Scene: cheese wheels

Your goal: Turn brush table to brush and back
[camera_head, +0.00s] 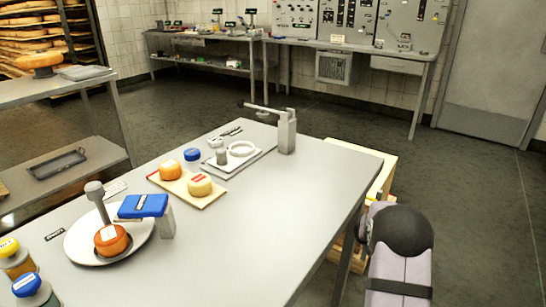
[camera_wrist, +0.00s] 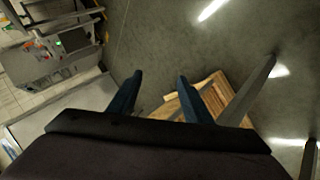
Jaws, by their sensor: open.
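The brush table is a round pale turntable (camera_head: 82,247) at the near left of the grey table. An orange cheese wheel (camera_head: 113,238) lies on it. A grey post with a rounded knob (camera_head: 96,194) stands up beside the wheel. A blue block, which looks like the brush (camera_head: 146,206), is held on a grey stand (camera_head: 167,222) over the turntable's right edge. My gripper (camera_wrist: 160,76) shows in the wrist view with its two blue fingers apart and nothing between them. The head view shows only part of my arm, at the lower right, well away from the turntable.
A board (camera_head: 187,191) carries two small cheeses. Behind it is a tray (camera_head: 213,165) with a white ring, and a grey post with a lever (camera_head: 287,133). Jars (camera_head: 30,287) stand at the near left corner. The table's right front is clear. A wooden crate (camera_wrist: 205,95) is below.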

